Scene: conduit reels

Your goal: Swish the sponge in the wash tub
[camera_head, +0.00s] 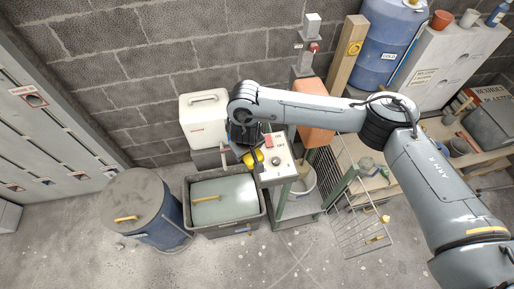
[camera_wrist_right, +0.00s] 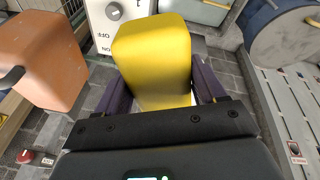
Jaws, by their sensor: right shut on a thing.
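My right gripper (camera_head: 246,152) comes in on the arm from the right. In the right wrist view its fingers (camera_wrist_right: 155,95) are shut on a yellow sponge (camera_wrist_right: 152,60), a plain block standing out between them. In the head view the sponge (camera_head: 253,160) shows small, beside the white switch panel and above the back right corner of the wash tub. The wash tub (camera_head: 234,231) is a dark grey rectangular bin on the floor. A pale grey-green surface fills it, with a yellow bar on top; I cannot tell whether this is a lid or water. My left gripper is not in view.
The ON/OFF switch panel (camera_head: 277,158) on its green stand is close to the gripper. A lidded drum (camera_head: 137,196) stands left of the tub, a white box (camera_head: 204,119) behind it. A wire rack (camera_head: 355,225) is to the right. Floor in front of the tub is clear.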

